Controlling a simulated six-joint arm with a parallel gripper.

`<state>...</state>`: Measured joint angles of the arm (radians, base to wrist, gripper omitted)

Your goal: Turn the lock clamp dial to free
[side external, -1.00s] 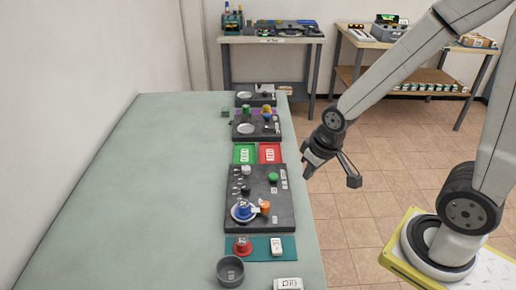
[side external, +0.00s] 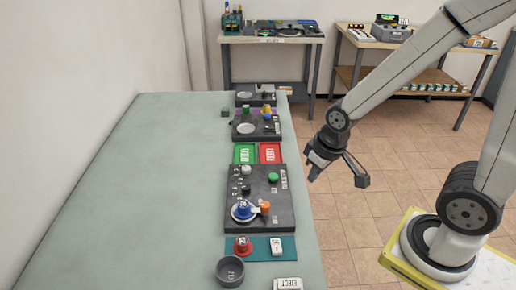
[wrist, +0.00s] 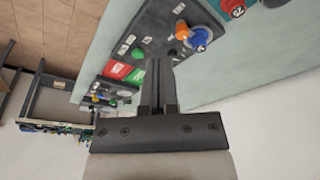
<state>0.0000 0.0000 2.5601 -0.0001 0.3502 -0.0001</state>
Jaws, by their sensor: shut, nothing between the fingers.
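The dark control panel (side external: 259,218) lies on the table. It carries a blue dial (side external: 243,209) on a white disc, an orange knob (side external: 265,207), a green button (side external: 273,178) and small dark knobs (side external: 246,189). Its labels are too small to read, so I cannot tell which part is the lock clamp dial. My gripper (side external: 311,176) is shut and empty, in the air to the right of the panel, touching nothing. In the wrist view my gripper (wrist: 159,63) covers part of the panel; the blue dial (wrist: 199,38) and orange knob (wrist: 182,30) show beyond it.
Green (side external: 244,153) and red (side external: 270,152) trays lie behind the panel, with more small panels further back. A red knob (side external: 242,246) on a teal mat (side external: 286,247) and a grey cup (side external: 230,271) are in front. The table's left side is clear.

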